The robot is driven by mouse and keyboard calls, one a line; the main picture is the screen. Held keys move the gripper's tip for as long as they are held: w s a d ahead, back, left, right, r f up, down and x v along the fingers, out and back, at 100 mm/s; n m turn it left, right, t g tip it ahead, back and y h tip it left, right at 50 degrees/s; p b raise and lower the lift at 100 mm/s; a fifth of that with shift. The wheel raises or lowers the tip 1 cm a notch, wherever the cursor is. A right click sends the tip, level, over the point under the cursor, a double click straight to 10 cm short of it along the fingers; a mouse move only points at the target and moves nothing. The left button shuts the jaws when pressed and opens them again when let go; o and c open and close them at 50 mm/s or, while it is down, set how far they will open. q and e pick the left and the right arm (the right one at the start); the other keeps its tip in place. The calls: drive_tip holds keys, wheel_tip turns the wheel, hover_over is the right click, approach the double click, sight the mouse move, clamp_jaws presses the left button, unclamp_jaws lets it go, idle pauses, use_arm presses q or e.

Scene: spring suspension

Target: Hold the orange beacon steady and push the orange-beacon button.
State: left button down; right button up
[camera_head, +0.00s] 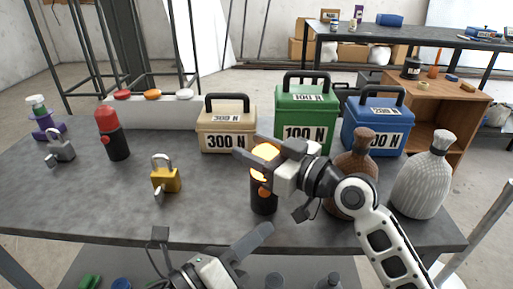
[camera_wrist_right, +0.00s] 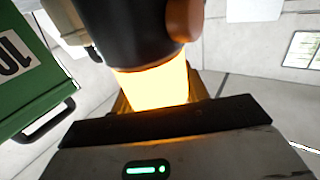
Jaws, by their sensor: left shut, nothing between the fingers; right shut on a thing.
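The orange beacon (camera_head: 264,201) stands upright on the grey table (camera_head: 210,196), with a black body and a glowing yellow-orange top. Its orange button (camera_head: 264,191) sticks out on the side facing me. My right gripper (camera_head: 265,157) is shut around the glowing top, partly hiding it. In the right wrist view the glowing part (camera_wrist_right: 152,87) lies against the gripper, and the button (camera_wrist_right: 185,18) shows at the upper edge. My left gripper (camera_head: 263,232) is shut and empty, low at the table's front edge, with its fingertips below the beacon's base in the picture and apart from the button.
A red beacon (camera_head: 116,143), a yellow padlock (camera_head: 165,180) and a silver padlock (camera_head: 62,149) stand to the left. Tan (camera_head: 226,137), green (camera_head: 305,105) and blue (camera_head: 376,126) weights stand behind.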

idle(0.3)
drive_tip(key=o, duration=1.1)
drive_tip(key=shift+o, duration=0.2)
